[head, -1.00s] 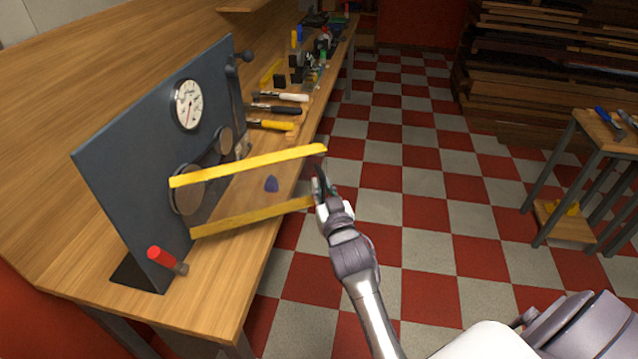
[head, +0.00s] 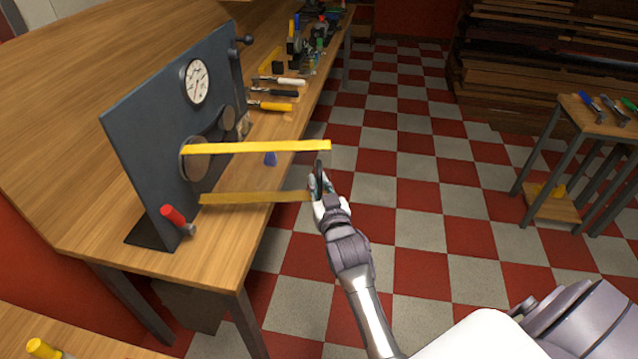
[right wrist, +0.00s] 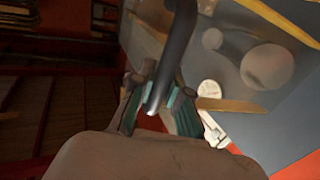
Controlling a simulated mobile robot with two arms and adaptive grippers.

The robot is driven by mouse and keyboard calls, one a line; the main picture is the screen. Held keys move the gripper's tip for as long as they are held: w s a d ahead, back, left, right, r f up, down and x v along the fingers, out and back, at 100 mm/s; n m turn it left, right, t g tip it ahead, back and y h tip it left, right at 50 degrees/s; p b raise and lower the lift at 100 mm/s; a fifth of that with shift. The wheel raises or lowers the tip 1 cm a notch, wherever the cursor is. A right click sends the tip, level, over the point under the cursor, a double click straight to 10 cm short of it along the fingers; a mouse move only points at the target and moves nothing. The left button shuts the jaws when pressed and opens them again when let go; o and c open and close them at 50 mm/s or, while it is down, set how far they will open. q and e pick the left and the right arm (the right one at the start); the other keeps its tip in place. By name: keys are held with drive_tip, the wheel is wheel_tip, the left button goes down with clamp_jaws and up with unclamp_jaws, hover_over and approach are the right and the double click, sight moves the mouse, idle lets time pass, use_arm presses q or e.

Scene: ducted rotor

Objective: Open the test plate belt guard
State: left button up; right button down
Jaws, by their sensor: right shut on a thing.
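The upright grey-blue test plate (head: 145,125) stands on the bench at the left of the head view. It carries a belt with two round pulleys (head: 228,119). The belt guard, a clear panel with yellow edge bars (head: 265,147), stands out from the plate toward the right, its outer end past the bench edge. My right gripper (head: 318,186) is shut on the guard's dark handle at that outer end. In the right wrist view the fingers (right wrist: 160,100) close around the dark handle bar (right wrist: 178,45). My left gripper is out of view.
A white dial gauge (head: 196,81) and a red-handled part (head: 174,216) are on the plate. Several tools, including a yellow-handled one (head: 270,106), lie farther along the bench. A small table (head: 590,112) stands at the right. The checkered floor between is clear.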

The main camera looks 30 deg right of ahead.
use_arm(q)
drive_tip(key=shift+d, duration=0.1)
use_arm(e)
drive_tip(key=c, duration=1.2)
unclamp_jaws()
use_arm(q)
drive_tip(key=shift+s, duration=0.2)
use_arm(e)
drive_tip(key=shift+o, duration=0.3)
drive_tip(key=shift+s, duration=0.1)
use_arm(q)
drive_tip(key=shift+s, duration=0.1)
use_arm(e)
drive_tip(key=v, duration=0.7)
drive_tip(key=shift+s, duration=0.15)
